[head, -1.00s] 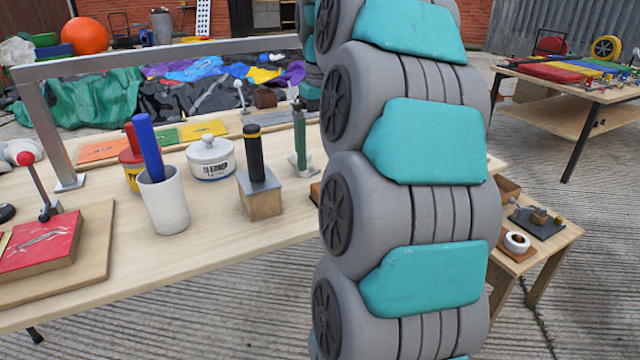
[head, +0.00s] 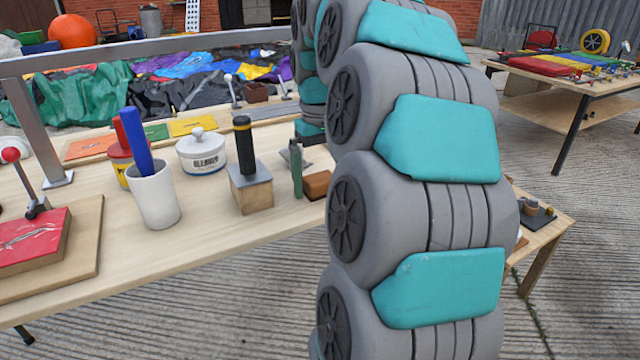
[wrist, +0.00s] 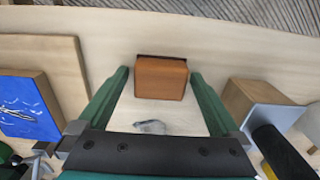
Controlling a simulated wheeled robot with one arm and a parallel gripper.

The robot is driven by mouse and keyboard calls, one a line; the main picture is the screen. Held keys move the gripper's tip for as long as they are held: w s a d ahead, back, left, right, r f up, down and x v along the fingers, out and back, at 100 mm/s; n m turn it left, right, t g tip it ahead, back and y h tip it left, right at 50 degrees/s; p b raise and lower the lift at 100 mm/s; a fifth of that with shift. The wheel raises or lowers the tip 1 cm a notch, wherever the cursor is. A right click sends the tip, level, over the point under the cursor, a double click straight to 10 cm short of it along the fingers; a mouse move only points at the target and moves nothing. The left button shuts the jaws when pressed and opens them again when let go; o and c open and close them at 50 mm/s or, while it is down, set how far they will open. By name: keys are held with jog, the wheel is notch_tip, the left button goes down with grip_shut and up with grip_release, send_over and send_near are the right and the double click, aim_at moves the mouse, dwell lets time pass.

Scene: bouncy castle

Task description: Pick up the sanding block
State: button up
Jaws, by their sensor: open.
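The sanding block appears to be the small orange-brown block (wrist: 161,78) with a dark edge along its far side. It lies on the pale wooden table, and in the head view it shows as a brown block (head: 317,185) partly hidden by my arm. My gripper (wrist: 159,76) is open, its two green fingers pointing at the table. The fingertips are on either side of the block in the wrist view, with a gap visible at each side. In the head view one green finger shows just left of the block. Nothing is held.
A wooden block with a grey top and black handle (head: 248,170) stands close left of my gripper; it also shows in the wrist view (wrist: 250,103). A white cup (head: 154,197) and lidded pot (head: 202,155) stand farther left. A small glossy patch (wrist: 150,127) lies between the fingers.

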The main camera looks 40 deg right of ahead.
aim_at(320, 178)
jog(key=c, duration=1.3)
jog(key=shift+r, duration=0.1)
jog(key=shift+r, duration=1.25)
jog(key=shift+s+a+r, duration=0.1)
jog(key=shift+r, duration=0.4)
jog(key=s+a, duration=0.3)
jog(key=s, duration=0.1)
jog(key=s+a+r+b, duration=0.1)
jog(key=s+a, duration=0.1)
jog(key=s, duration=0.2)
jog(key=s+a+b, duration=0.1)
jog(key=s+a, duration=0.2)
jog(key=s, duration=0.2)
jog(key=shift+a+r, duration=0.2)
jog(key=shift+a, duration=0.15)
jog(key=o, duration=0.8)
jog(key=c, duration=0.6)
